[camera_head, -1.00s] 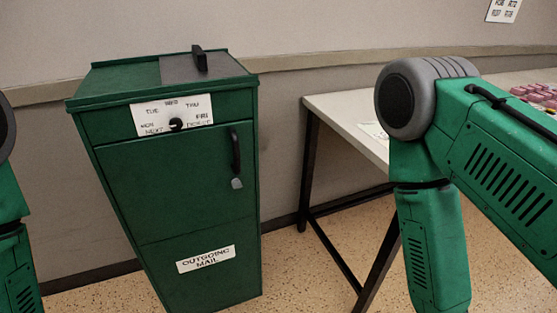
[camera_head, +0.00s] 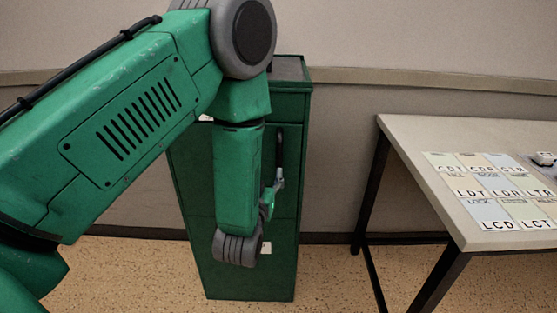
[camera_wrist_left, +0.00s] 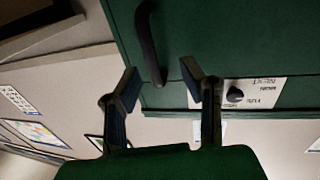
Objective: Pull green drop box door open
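The green drop box (camera_head: 286,235) stands against the wall, largely covered by my left arm in the head view. Its door (camera_head: 290,190) looks shut, with the black handle (camera_head: 279,150) upright near its right side. In the left wrist view, the handle (camera_wrist_left: 148,40) crosses the top, and the dial label (camera_wrist_left: 262,91) lies right of it. My left gripper (camera_wrist_left: 160,76) is open, its two fingers to either side of the handle's lower end in that picture. I cannot tell whether they touch it. The left gripper (camera_head: 271,193) is partly hidden in the head view. My right gripper is out of view.
A white-topped table (camera_head: 410,130) with dark legs stands right of the box, with lettered cards (camera_head: 490,190) on it. A strip of speckled floor (camera_head: 325,275) is free between box and table. The wall (camera_head: 345,40) is close behind.

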